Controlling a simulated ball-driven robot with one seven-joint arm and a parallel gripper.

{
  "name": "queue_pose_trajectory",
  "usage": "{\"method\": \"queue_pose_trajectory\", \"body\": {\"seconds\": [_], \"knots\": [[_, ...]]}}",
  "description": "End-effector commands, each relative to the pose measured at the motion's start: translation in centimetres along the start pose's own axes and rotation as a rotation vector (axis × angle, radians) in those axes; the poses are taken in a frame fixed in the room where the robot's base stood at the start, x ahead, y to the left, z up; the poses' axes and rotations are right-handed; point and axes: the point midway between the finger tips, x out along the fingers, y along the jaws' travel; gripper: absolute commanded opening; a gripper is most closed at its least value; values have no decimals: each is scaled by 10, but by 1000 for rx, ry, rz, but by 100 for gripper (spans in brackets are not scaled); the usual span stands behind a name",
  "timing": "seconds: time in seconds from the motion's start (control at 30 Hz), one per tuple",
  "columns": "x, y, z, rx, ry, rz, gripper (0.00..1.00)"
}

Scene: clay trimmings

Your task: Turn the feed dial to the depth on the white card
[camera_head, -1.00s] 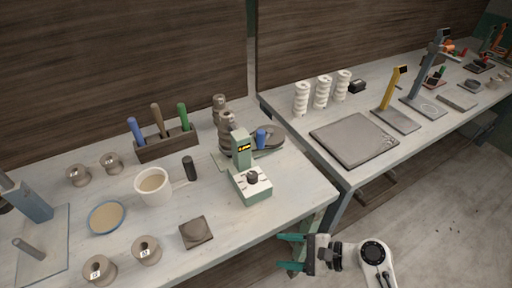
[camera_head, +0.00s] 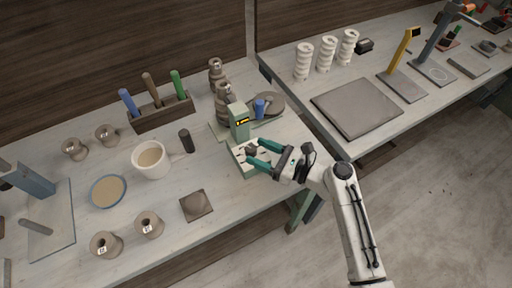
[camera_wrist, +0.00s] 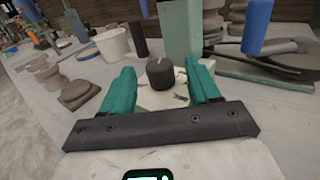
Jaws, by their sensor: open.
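The feed dial (camera_wrist: 160,73) is a dark round knob with a pale mark on its top. It stands on the white top of the base of a small green machine (camera_head: 238,121). The machine's post carries a black plate with yellow marks. My gripper (camera_head: 257,153) is open, and its teal fingers reach in over the machine's base. In the wrist view my gripper (camera_wrist: 164,82) has one finger on each side of the dial, with gaps on both sides. In the head view the fingers partly hide the dial. I cannot pick out a white card with readable writing.
The bench's front right corner is clear.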

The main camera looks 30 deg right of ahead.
Motion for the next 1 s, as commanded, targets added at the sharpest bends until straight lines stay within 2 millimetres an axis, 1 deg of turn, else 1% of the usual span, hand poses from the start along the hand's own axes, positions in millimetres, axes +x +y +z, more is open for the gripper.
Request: {"method": "queue_pose_trajectory", "body": {"seconds": [0.03, 0.1, 0.2, 0.5, 1.0], "knots": [[6, 0, 1, -1, 0, 0, 61], [12, 0, 0, -1, 0, 0, 61], [16, 0, 0, -1, 1, 0, 61], [18, 0, 0, -1, 1, -1, 61], [18, 0, 0, -1, 1, -1, 13]]}}
